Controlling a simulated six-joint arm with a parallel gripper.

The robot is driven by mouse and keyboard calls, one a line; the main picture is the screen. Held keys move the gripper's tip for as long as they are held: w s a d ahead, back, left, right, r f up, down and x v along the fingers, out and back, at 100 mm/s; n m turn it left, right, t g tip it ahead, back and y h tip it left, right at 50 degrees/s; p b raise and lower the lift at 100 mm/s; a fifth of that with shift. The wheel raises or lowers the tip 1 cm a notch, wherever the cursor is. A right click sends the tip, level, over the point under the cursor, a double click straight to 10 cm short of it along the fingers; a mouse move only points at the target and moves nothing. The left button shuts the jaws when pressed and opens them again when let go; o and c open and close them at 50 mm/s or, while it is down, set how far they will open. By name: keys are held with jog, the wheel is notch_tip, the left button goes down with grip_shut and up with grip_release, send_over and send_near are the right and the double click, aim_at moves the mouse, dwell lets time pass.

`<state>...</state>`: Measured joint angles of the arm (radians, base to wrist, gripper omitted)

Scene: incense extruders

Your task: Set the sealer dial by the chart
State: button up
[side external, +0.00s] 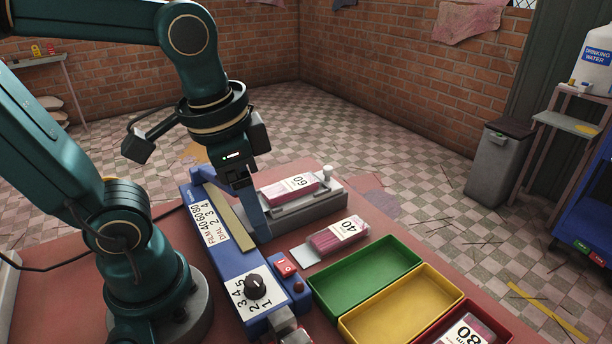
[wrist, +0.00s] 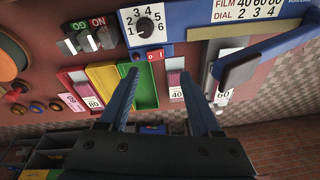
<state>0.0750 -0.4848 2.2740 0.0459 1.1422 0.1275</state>
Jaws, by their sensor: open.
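The blue sealer (side external: 245,262) lies along the red table. Its black dial knob (side external: 255,287) sits on a white numbered plate, and it also shows at the top of the wrist view (wrist: 146,27). I cannot tell its setting for sure. The chart (side external: 213,222) pairs film 40, 60, 80 with dial 2, 3, 4; the wrist view shows it at top right (wrist: 258,10). A pink packet marked 60 (side external: 290,187) lies on the sealer's grey bed. My gripper (side external: 251,212) is open and empty above the sealer, farther back than the dial; its fingers are apart in the wrist view (wrist: 158,75).
A packet marked 40 (side external: 338,236) lies beside the sealer. Green (side external: 345,298), yellow (side external: 385,327) and red (side external: 436,331) trays stand nearby; a packet marked 80 (side external: 467,333) is in the red one.

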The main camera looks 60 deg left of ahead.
aim_at(255, 280)
jog(key=d+f+m+g, duration=0.1)
jog(key=g, duration=0.1)
jog(key=d+f+m+g+y, duration=0.1)
jog(key=f, duration=0.1)
jog(key=f+m+g+y, duration=0.1)
jog(key=m+g, duration=0.1)
jog(key=shift+w+d+f+g, duration=0.25)
jog(key=shift+d+g, duration=0.05)
jog(key=shift+d, duration=0.1)
jog(key=shift+d+f, duration=0.15)
jog(key=shift+f, duration=0.15)
jog(key=shift+s+f+m+g, duration=0.3)
jog(key=shift+f, duration=0.15)
jog(key=shift+x, duration=2.25)
grip_shut()
